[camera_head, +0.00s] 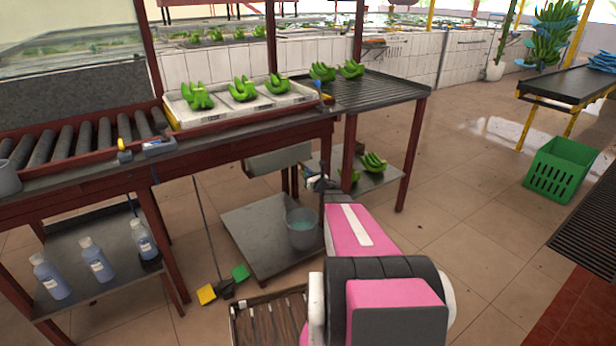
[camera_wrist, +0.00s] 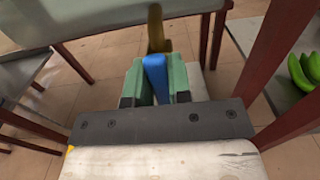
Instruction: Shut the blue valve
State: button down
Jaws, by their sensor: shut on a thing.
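In the wrist view the blue valve (camera_wrist: 156,76) shows as a narrow blue handle, with a brass-coloured part (camera_wrist: 155,28) just beyond it. My gripper (camera_wrist: 157,84) has its two green fingers closed on the handle, one on each side. In the head view my gripper (camera_head: 319,184) is small and partly hidden beyond my pink arm, near the red table leg. The held handle cannot be made out clearly there. A small blue piece (camera_head: 318,84) shows at the table's right corner; I cannot tell what it is.
A tray (camera_head: 217,118) of green bananas sits on the red-framed table. More bananas (camera_head: 372,162) lie on a low shelf, also in the wrist view (camera_wrist: 303,72). A bucket (camera_head: 301,229) stands below. A green crate (camera_head: 563,170) is at right; the middle floor is clear.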

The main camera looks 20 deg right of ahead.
jog(key=m, duration=0.4)
jog(key=shift+d+m, duration=0.15)
jog(key=shift+m, duration=0.15)
jog(key=m, duration=0.4)
jog(key=shift+d+f+m, duration=0.15)
jog(key=shift+m, duration=0.15)
jog(key=m, duration=0.4)
jog(key=shift+f+m, duration=0.1)
jog(key=shift+m, duration=0.2)
jog(key=shift+f+m, duration=0.15)
jog(key=shift+m, duration=1.95)
jog(key=c, duration=1)
grip_release()
jog(key=shift+d, duration=0.1)
jog(key=shift+c, duration=0.2)
jog(key=shift+s, duration=0.1)
